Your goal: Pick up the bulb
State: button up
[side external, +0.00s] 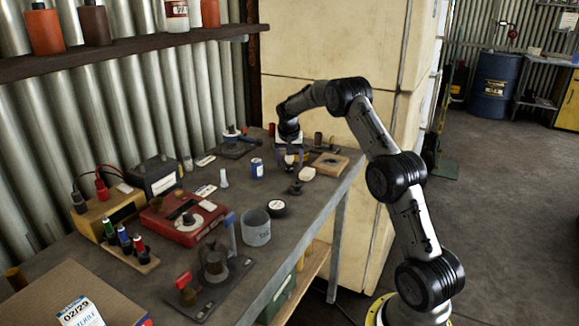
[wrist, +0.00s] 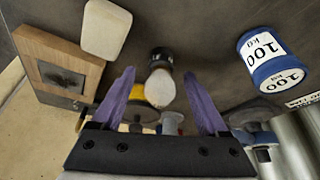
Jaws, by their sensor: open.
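The bulb (wrist: 161,88) shows in the wrist view, with a pale rounded end and a dark base pointing away from the gripper. It appears between the two purple fingers of my gripper (wrist: 159,74), with a gap on each side. The fingers are spread and hold nothing. In the side view my gripper (side external: 290,158) points down low over the far end of the workbench (side external: 322,203). I cannot clearly make out the bulb in the side view.
A pale block (wrist: 106,29) and a wooden block with a metal plate (wrist: 60,67) are left of the bulb. A blue 100 kg can (wrist: 262,60) is on the right. A yellow item (wrist: 137,92) and a grey cylinder (wrist: 172,122) sit close by, partly hidden.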

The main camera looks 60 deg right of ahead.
grip_shut()
jog(key=shift+r, duration=0.15)
